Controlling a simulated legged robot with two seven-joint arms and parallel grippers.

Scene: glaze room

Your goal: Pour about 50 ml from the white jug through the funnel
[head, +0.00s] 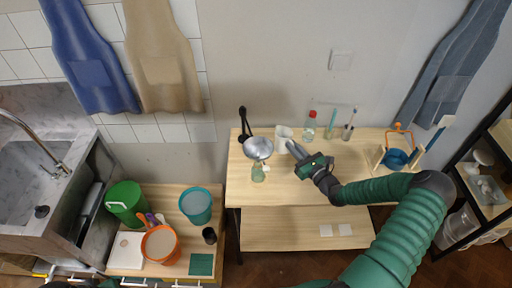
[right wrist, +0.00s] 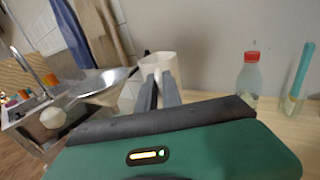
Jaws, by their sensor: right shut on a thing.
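The white jug (head: 283,134) is above the wooden table, just right of the funnel; it also shows in the right wrist view (right wrist: 159,66). My right gripper (head: 292,146) is shut on the jug from its right side; its fingers show in the wrist view (right wrist: 160,94). The silver funnel (head: 258,148) stands wide end up over a clear bottle (head: 258,172), which it partly hides. In the wrist view the funnel (right wrist: 103,84) is left of the jug. I see no stream of liquid. The jug's contents and exact tilt cannot be told.
A black stand (head: 244,120) is behind the funnel. A red-capped bottle (head: 310,125) and tube-like containers stand at the table's back. A blue bowl (head: 397,158) in a wooden frame is at right. A lower bench at left holds green, teal (head: 196,207) and orange containers. The table's front is clear.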

